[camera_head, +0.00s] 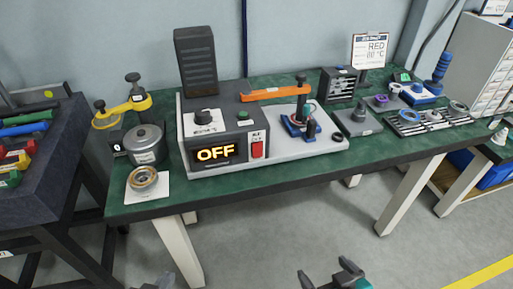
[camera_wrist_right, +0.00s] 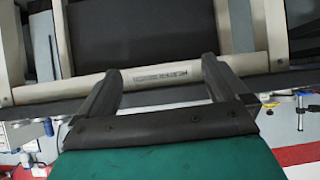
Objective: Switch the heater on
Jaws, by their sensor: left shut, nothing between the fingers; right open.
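The heater (camera_head: 215,130) is a light grey and dark control box on the green bench, with its lit display (camera_head: 215,153) reading OFF. A red rocker switch (camera_head: 257,150) sits on its front, right of the display. A black knob (camera_head: 206,116) and a green button (camera_head: 242,115) are on its top. My left gripper (camera_head: 160,282) barely shows at the bottom edge of the head view, low in front of the bench; it is shut and empty. My right gripper (camera_head: 328,272) is open and empty, in front of and below the bench; its spread fingers show in the right wrist view (camera_wrist_right: 160,85).
An orange lever (camera_head: 275,92) and a blue clamp fixture (camera_head: 300,125) stand right of the box. A metal pot (camera_head: 145,145) and a ring on a white card (camera_head: 147,193) are at left. A dark side table (camera_head: 40,165) is further left. The floor ahead is clear.

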